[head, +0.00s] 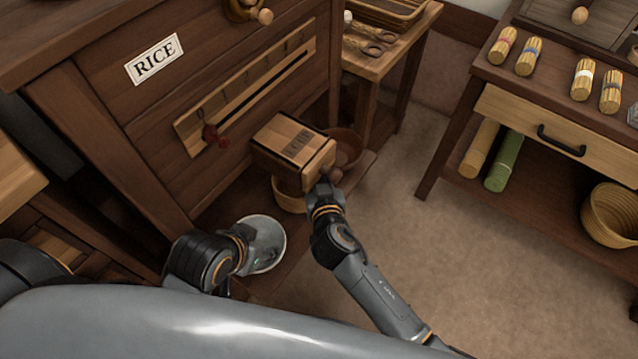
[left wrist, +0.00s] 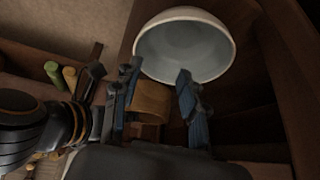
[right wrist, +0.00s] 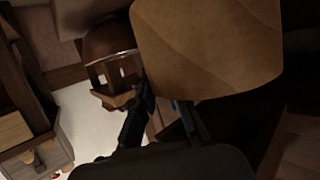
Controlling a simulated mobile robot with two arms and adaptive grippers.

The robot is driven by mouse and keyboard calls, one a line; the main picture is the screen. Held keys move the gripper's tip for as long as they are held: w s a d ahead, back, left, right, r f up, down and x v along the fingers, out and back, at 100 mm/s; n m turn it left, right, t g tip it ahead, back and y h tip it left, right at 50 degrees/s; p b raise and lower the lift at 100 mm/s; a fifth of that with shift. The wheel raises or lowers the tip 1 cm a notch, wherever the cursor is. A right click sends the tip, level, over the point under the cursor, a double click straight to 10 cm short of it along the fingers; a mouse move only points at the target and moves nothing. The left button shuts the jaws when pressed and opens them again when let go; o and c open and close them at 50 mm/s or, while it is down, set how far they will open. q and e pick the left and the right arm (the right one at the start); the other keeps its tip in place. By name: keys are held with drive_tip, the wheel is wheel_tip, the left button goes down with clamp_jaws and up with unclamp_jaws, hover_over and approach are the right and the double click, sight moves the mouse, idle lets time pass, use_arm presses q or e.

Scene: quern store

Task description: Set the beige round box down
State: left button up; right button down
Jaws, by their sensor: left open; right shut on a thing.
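The beige round box (head: 287,196) is under the jutting wooden spout of the rice chest, which hides its upper part. My right gripper (head: 324,186) is shut on it. The box fills the top of the right wrist view (right wrist: 205,50), close in front of the right fingers. It also shows beyond the left fingers in the left wrist view (left wrist: 150,102). Whether its base touches the shelf is hidden. My left gripper (left wrist: 158,78) is open and empty, beside a pale bowl (head: 268,243) that also shows in the left wrist view (left wrist: 185,45).
The wooden spout (head: 292,145) sticks out from the chest marked RICE (head: 155,60). A brown bowl (head: 347,150) stands just behind and right of the box. The low shelf (head: 310,240) has some bare room in front. A side table (head: 510,100) stands at right across open floor.

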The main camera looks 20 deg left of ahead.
use_arm(q)
drive_tip(key=w+r+t, duration=0.1)
drive_tip(key=w, duration=0.1)
drive_tip(key=w+d+t, duration=0.1)
drive_tip(key=w, duration=0.1)
drive_tip(key=w+d+r+t+h+b, duration=0.1)
drive_tip(key=w, duration=0.1)
drive_tip(key=shift+r, duration=0.35)
use_arm(e)
drive_tip(key=f, duration=0.3)
drive_tip(key=shift+d+f, duration=0.15)
drive_tip(key=shift+d, duration=0.05)
use_arm(q)
drive_tip(key=shift+w+d+r+t, duration=0.1)
drive_tip(key=shift+w+r+t, duration=0.2)
drive_tip(key=shift+t, duration=0.1)
drive_tip(key=shift+w, duration=0.1)
use_arm(e)
drive_tip(key=shift+f, duration=0.1)
drive_tip(key=c, duration=1.4)
unclamp_jaws()
drive_tip(key=shift+f, duration=0.1)
use_arm(q)
drive_tip(key=shift+w+d+r, duration=0.1)
drive_tip(key=shift+w+r, duration=0.05)
drive_tip(key=shift+r, duration=0.05)
